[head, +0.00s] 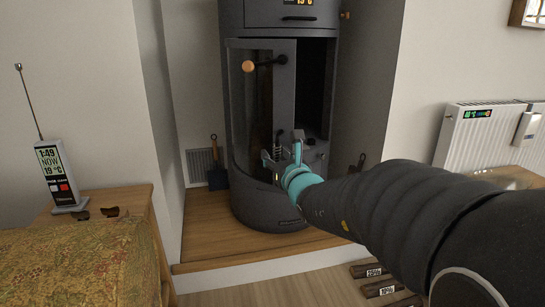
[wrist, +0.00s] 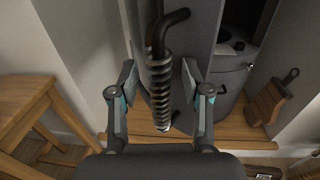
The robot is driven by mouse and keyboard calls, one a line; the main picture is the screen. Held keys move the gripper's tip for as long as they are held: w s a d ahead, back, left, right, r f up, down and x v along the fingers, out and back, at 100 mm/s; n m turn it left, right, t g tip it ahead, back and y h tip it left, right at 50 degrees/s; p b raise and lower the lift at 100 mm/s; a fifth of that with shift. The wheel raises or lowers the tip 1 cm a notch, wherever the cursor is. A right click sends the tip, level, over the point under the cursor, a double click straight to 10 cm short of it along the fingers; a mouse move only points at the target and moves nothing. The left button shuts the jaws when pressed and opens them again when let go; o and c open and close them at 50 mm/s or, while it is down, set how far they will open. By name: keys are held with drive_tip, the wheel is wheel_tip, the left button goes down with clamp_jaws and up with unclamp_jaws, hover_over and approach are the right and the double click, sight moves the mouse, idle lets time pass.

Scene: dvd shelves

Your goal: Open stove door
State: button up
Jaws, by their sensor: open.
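The dark grey stove (head: 270,205) stands upright in the alcove in the head view. Its curved glass door (head: 248,110) stands partly open, with a dark gap at its right edge. A black handle with a coiled metal grip (wrist: 160,85) shows in the wrist view. It runs lengthwise between the two fingers of my gripper (wrist: 158,78). The fingers are open, one on each side of the coil, with visible gaps. In the head view my gripper (head: 283,152) is in front of the lower door and hides part of it.
A wooden-knobbed rod (head: 249,66) sticks out higher on the stove. A small shovel (head: 216,172) stands left of it, and a white radiator (head: 477,138) hangs at right. Logs (head: 380,288) lie on the floor.

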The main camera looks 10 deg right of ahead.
drive_tip(key=s+d, duration=0.1)
drive_tip(key=s, duration=1.1)
drive_tip(key=shift+d, duration=0.1)
